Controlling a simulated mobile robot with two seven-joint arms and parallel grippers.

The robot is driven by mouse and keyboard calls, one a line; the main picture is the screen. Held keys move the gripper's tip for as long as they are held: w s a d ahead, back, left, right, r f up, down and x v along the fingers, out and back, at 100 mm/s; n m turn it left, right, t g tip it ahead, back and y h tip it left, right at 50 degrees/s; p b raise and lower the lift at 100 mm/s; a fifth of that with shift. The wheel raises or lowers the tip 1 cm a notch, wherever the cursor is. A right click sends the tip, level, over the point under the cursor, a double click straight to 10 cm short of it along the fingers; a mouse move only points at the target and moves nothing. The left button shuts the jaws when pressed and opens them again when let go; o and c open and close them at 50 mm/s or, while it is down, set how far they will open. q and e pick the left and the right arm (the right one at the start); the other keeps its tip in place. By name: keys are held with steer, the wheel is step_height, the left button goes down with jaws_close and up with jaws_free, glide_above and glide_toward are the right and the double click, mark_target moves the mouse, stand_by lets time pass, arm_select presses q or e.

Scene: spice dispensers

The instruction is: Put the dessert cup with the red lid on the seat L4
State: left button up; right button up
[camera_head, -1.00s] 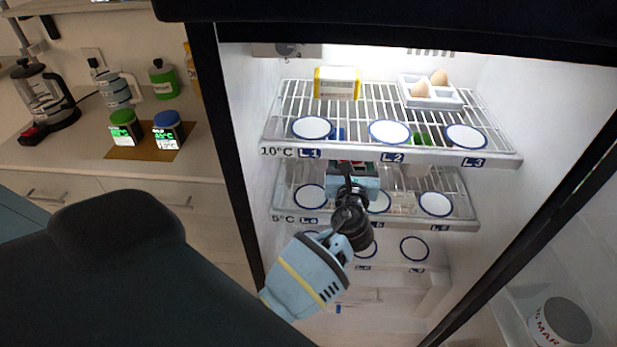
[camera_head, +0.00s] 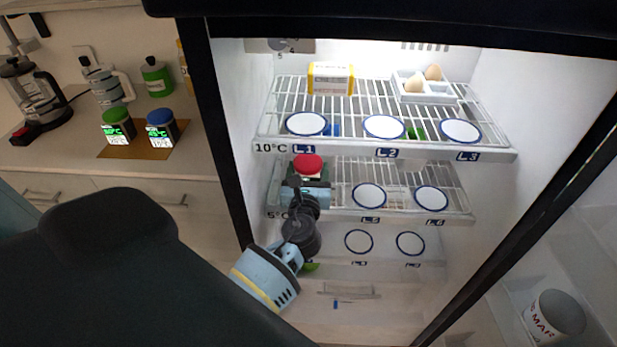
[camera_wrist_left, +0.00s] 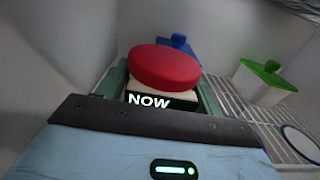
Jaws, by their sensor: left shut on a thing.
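The dessert cup with the red lid (camera_head: 307,164) is at the left end of the middle fridge shelf, over where the seat L4 lies. My left gripper (camera_head: 306,186) is shut on it. In the left wrist view the red lid (camera_wrist_left: 164,68) and a dark "NOW" label show between the fingers. The seat L4 is hidden behind the cup and gripper. I cannot tell whether the cup touches the shelf. My right gripper is not in view.
Seats L5 (camera_head: 369,196) and L6 (camera_head: 431,199) beside it look empty. The upper shelf (camera_head: 400,149) overhangs close above. A blue-lidded container (camera_wrist_left: 180,44) and a green-lidded one (camera_wrist_left: 262,82) stand near the cup in the wrist view.

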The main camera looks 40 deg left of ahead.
arm_select(q)
steer(key=shift+f, duration=0.85)
steer(key=shift+s+a, duration=0.1)
steer(key=shift+a, duration=0.1)
steer(key=shift+f, duration=0.1)
steer(key=shift+f, duration=0.15)
steer(key=o, duration=1.2)
steer(key=shift+o, duration=0.2)
steer(key=shift+r, duration=0.2)
steer(key=v, duration=1.2)
steer(key=shift+b, duration=0.35)
